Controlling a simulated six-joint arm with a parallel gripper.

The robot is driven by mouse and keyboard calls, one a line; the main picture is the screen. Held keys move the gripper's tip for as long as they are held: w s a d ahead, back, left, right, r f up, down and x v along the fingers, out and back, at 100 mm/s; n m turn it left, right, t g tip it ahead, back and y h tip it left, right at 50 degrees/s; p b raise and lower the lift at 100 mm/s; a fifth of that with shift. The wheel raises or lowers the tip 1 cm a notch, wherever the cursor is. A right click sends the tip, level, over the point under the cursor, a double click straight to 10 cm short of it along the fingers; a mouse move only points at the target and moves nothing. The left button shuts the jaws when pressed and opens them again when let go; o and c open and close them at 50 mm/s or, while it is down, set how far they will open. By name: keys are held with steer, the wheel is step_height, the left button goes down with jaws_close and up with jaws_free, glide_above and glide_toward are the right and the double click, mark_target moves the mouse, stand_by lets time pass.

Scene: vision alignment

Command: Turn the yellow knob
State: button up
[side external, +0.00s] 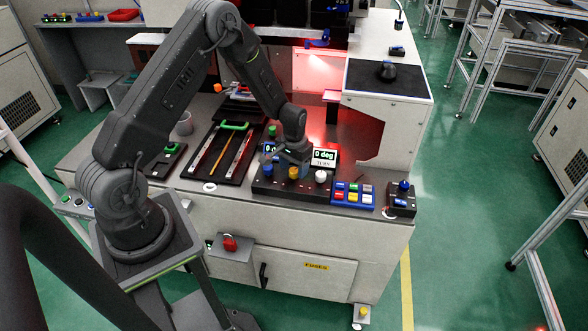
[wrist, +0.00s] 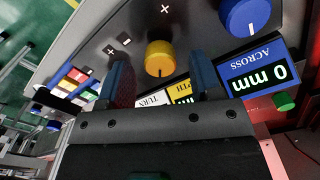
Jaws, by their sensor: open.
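The yellow knob (side external: 293,172) stands on the dark control box, between a blue knob (side external: 267,170) and a white knob (side external: 321,176). My gripper (side external: 291,158) is above and behind the knob in the side view. In the wrist view my gripper (wrist: 162,78) is open, with one finger on each side of the knob's line and nothing held. I cannot tell whether the fingers touch the knob. The blue knob (wrist: 244,15) is at the upper right there.
Displays stand behind the knobs; one reads "0 deg" (side external: 324,155), and the "ACROSS" display (wrist: 260,80) reads 0 mm. A panel of coloured buttons (side external: 353,194) is right of the box. A black tray with rails (side external: 221,152) lies to the left. A green knob (wrist: 284,101) is near the right finger.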

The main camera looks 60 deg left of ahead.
step_height(320, 180, up, 12)
steer(key=shift+r, duration=0.25)
stand_by(0.3)
step_height(320, 180, up, 10)
steer(key=m+t, duration=0.1)
glide_above(294, 170)
steer(key=s+d, duration=0.3)
steer(key=d, duration=0.2)
steer(key=s+d+r+m+t, duration=0.1)
steer(key=s+d+r+t, duration=0.1)
steer(key=s+d+r, duration=0.3)
steer(key=s+d+r+m+t, duration=0.1)
steer(key=s+d+r, duration=0.4)
steer(key=s, duration=0.9)
steer(key=shift+s+r+m+t, duration=0.2)
steer(key=shift+r+m+t, duration=0.25)
steer(key=shift+t, duration=0.35)
